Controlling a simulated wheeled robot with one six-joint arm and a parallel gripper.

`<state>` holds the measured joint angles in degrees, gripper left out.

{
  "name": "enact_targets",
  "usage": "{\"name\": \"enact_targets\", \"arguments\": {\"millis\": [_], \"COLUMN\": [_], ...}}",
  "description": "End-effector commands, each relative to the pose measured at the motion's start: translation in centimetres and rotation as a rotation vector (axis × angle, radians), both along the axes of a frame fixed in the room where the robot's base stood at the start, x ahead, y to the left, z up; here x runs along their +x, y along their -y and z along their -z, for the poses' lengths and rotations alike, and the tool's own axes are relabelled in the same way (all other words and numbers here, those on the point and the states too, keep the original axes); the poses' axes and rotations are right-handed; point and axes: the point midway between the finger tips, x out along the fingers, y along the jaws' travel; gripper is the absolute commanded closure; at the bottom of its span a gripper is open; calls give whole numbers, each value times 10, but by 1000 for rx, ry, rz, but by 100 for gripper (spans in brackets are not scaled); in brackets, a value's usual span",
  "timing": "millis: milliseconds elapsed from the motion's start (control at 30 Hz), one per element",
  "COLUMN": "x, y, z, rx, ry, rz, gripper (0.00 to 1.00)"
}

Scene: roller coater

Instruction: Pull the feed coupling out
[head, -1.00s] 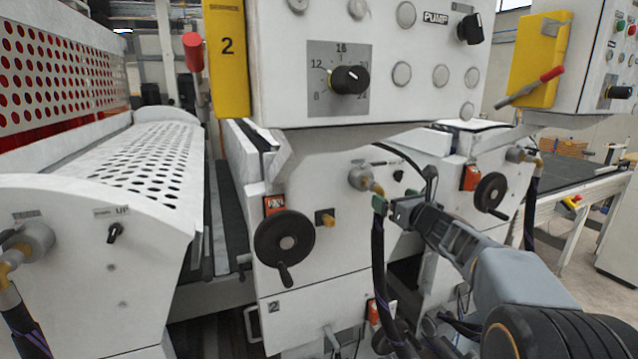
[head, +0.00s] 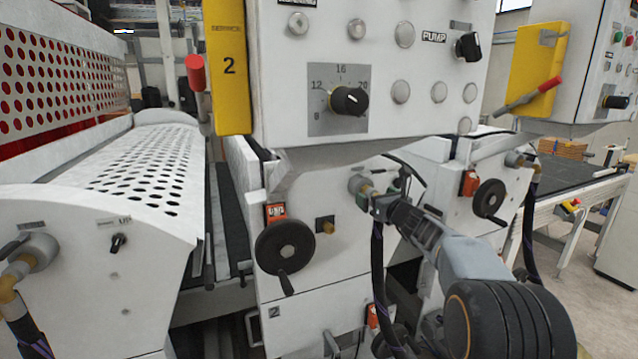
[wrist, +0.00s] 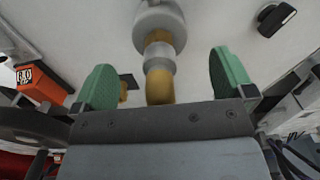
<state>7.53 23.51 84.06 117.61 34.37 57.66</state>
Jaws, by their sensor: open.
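The feed coupling (head: 357,184) is a grey and brass fitting on the white front panel of the middle unit, with a dark hose (head: 377,265) hanging below it. In the wrist view the coupling's grey collar (wrist: 160,63) and brass parts stand between the two green finger pads. My gripper (head: 383,193) is open around it, also seen in the wrist view (wrist: 164,80). A gap shows on both sides of the coupling, so the pads do not touch it. The coupling's lower end is hidden behind the gripper body.
A black handwheel (head: 285,247) and a small brass knob (head: 325,225) are on the panel to the left. Another handwheel (head: 489,198) is to the right. The control box (head: 350,60) overhangs above. A black cable (head: 410,164) arcs close over my gripper.

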Motion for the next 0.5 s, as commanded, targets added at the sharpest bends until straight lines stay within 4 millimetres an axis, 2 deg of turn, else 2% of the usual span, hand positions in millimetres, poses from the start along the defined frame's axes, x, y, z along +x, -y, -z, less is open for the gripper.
{"name": "enact_targets", "arguments": {"millis": [200,500], "x": [9,10], "y": [-4,-7], "z": [0,-2], "rx": [0,0], "ry": [-1,3], "rz": [0,-3], "gripper": [0,0]}}
